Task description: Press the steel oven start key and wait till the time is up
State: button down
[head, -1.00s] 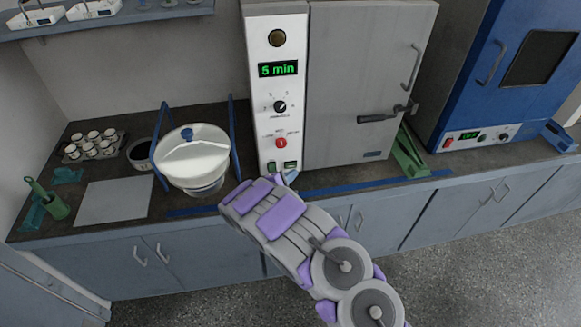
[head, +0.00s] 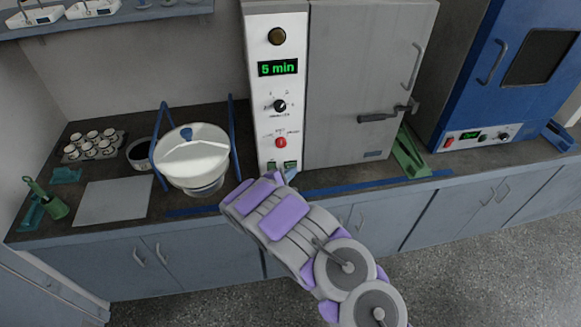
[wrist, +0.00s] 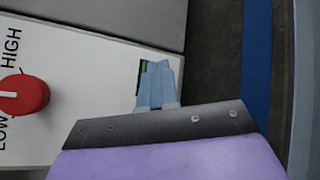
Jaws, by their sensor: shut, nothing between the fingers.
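The steel oven (head: 350,80) stands on the bench with its grey door closed. Its white control panel (head: 262,110) has a green display (head: 278,68) reading "5 min", a black knob (head: 280,106) and a red switch (head: 281,142). Two small dark green keys (head: 272,167) sit at the panel's foot. My gripper (wrist: 160,75) is shut and empty, its blue-grey fingertips at one green key (wrist: 144,72) in the wrist view. The fingers cover part of that key; I cannot tell whether they press it. In the head view my arm hides most of the gripper.
A blue oven (head: 500,90) with its own green display stands at the right. A white-lidded sieve shaker (head: 192,160) with blue posts stands left of the panel. A green wedge-shaped item (head: 408,155) lies by the steel oven's right side. The floor in front is clear.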

jog(key=shift+w+a, duration=0.15)
jog(key=shift+w, duration=0.25)
dwell(0.5)
jog(key=shift+s+b, duration=0.1)
jog(key=shift+b, duration=0.2)
jog(key=shift+s+d, duration=0.25)
jog(key=shift+s, duration=0.5)
jog(key=shift+s+d+b, duration=0.1)
jog(key=shift+s+d, duration=0.15)
jog(key=shift+s, duration=0.55)
jog(key=shift+s+d+b, duration=0.1)
jog(key=shift+s+d, duration=0.1)
jog(key=shift+s, duration=0.6)
jog(key=shift+s+d+b, duration=0.1)
jog(key=shift+s+d, duration=0.15)
jog(key=shift+s, duration=0.55)
